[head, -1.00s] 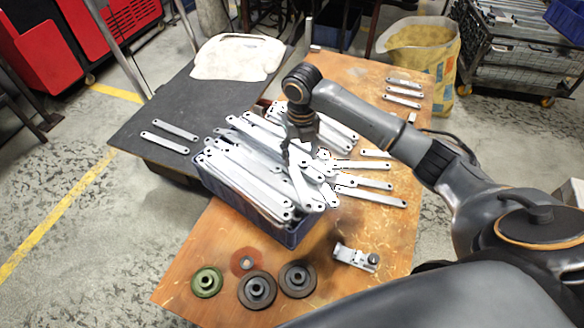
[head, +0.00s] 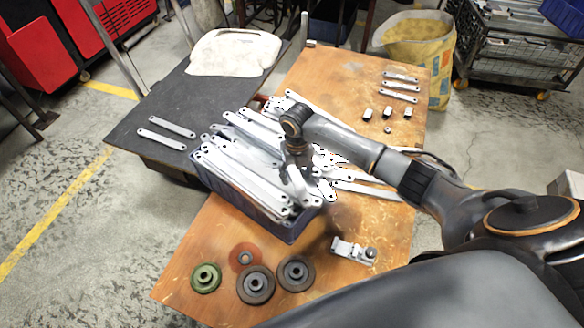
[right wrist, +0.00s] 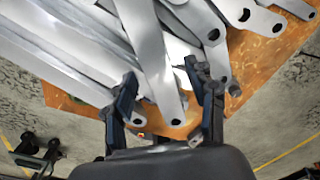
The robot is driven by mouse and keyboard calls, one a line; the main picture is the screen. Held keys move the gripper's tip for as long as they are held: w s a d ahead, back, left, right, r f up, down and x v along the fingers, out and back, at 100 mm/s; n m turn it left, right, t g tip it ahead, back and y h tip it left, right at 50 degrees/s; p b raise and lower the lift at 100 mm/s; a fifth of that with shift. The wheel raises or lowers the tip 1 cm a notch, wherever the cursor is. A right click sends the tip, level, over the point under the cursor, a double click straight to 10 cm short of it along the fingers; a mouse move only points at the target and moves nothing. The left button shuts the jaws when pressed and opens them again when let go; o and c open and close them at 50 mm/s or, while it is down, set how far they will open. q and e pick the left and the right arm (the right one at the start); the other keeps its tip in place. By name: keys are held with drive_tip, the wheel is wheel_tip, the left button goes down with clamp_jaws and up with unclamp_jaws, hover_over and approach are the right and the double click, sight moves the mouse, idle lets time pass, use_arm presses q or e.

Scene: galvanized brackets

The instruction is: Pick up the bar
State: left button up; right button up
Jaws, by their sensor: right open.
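Silvery flat bars with a hole at each end (head: 245,175) lie heaped in a blue bin (head: 290,236) on the wooden table, and several stick out over its right side. My right gripper (head: 297,184) is over the right part of the heap, pointing down, its fingertips hard to make out in the head view. In the right wrist view its two fingers (right wrist: 165,92) are open, with the end of one bar (right wrist: 158,70) showing between them, apart from both pads. I cannot tell how deep the fingers reach. My left gripper is not in view.
Round dark and green wheels (head: 256,284) and a small metal fixture (head: 353,252) sit at the table's front. Separate bars (head: 400,87) and small blocks lie at the back right. A dark mat (head: 160,105) at left holds two bars and a pale cloth (head: 235,52).

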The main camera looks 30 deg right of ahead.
clamp_jaws()
drive_tip(key=shift+r, duration=0.2)
